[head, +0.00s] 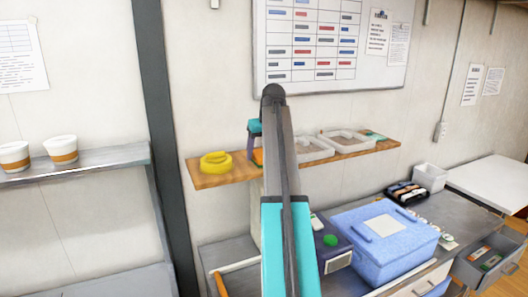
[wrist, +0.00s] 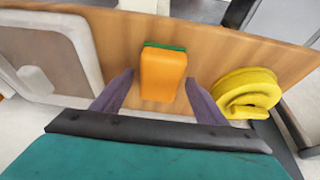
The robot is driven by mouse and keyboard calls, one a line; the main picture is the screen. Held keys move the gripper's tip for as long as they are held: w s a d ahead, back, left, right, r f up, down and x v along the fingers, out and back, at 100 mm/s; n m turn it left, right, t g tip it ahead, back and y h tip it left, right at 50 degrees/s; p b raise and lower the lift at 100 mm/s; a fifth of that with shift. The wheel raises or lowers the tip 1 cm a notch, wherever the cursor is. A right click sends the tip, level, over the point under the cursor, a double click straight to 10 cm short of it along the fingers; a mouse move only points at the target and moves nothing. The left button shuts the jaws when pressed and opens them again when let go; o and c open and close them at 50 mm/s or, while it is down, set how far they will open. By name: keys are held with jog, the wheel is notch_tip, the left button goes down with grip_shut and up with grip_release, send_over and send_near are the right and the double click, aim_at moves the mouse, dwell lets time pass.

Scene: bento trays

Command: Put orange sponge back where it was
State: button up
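The orange sponge (wrist: 162,75) has a green layer along one edge. It rests on the wooden shelf (wrist: 125,40), and a small orange part of it (head: 258,157) shows beside my arm in the head view. My gripper (wrist: 160,77) is open, its two purple fingers pointing at the shelf with the sponge between or just beyond their tips. Small gaps show on both sides of the sponge. In the head view my arm hides most of the gripper and sponge.
A coiled yellow item (head: 215,162) lies left on the shelf (head: 205,181). Pale trays (head: 347,140) stand right of my arm. Below, a counter holds a blue box (head: 385,240) and a dark blue container (head: 333,252). A whiteboard (head: 385,75) hangs above.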

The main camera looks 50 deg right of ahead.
jog(key=shift+r, duration=0.2)
jog(key=b+v, duration=0.5)
jog(key=v, duration=0.7)
dwell(0.4)
dwell(0.6)
jog(key=shift+f, duration=0.1)
